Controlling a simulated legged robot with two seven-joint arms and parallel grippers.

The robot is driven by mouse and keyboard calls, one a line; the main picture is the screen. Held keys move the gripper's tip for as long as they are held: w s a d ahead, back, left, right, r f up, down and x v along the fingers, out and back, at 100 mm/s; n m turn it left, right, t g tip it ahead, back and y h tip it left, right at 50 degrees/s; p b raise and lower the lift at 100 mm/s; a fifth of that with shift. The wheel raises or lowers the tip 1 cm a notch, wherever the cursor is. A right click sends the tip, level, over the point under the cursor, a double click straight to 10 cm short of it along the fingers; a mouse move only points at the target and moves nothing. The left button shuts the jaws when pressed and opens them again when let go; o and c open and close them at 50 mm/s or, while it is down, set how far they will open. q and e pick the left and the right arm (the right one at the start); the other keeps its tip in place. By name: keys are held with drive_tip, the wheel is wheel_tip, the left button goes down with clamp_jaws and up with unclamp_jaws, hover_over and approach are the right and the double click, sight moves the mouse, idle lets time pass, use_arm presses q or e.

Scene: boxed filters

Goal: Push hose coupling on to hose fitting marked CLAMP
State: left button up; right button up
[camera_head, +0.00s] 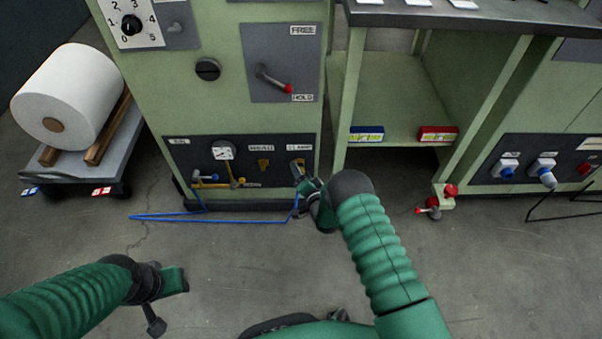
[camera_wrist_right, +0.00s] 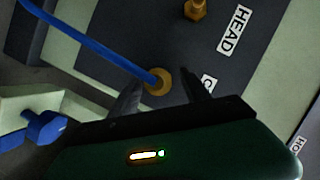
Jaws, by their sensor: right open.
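The blue hose (camera_head: 215,220) loops from the left of the dark lower panel over the floor and up to my right gripper (camera_head: 306,188). In the right wrist view the hose (camera_wrist_right: 95,45) ends in a round brass coupling (camera_wrist_right: 160,80) in front of the panel. My right gripper (camera_wrist_right: 160,92) is open, with one dark finger on each side of the coupling. The coupling hides the fitting behind it, so I cannot tell whether it is seated. A label (camera_wrist_right: 208,83) starting with C is partly hidden beside it. My left gripper (camera_head: 170,283) hangs low at left; its jaws are unclear.
A bare brass fitting (camera_wrist_right: 196,9) sits beside the HEAD label (camera_wrist_right: 234,30). A pressure gauge (camera_head: 222,153) is at the panel's left. A paper roll (camera_head: 68,95) lies on a cart at left. The floor between is clear.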

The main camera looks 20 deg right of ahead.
drive_tip(key=shift+s, duration=0.15)
drive_tip(key=p+v, duration=0.8)
drive_tip(key=v, duration=0.8)
drive_tip(key=shift+s, duration=0.3)
